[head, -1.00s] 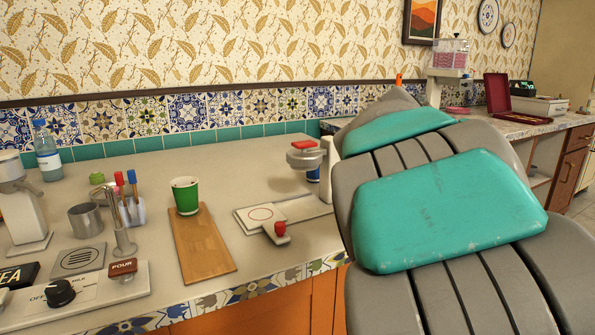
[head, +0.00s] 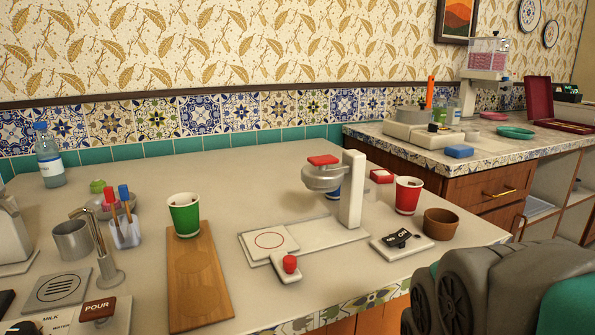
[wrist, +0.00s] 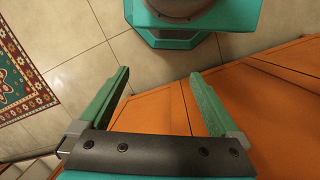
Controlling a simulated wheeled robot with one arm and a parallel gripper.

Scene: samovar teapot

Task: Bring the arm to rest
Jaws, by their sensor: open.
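My gripper (wrist: 160,103) shows in the wrist view with its two green fingers spread wide and nothing between them. It points down past orange cabinet fronts (wrist: 155,115) toward the tiled floor (wrist: 85,75). My own base shows at the top of that view. In the head view my folded arm fills the lower right corner, in front of the counter edge; the gripper itself is hidden there.
The counter (head: 270,175) holds a green cup (head: 184,216) on a wooden board (head: 200,285), a press-like machine (head: 350,190), a red cup (head: 408,196), a brown bowl (head: 440,223) and a switch plate (head: 402,248). A patterned rug (wrist: 20,85) lies on the floor.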

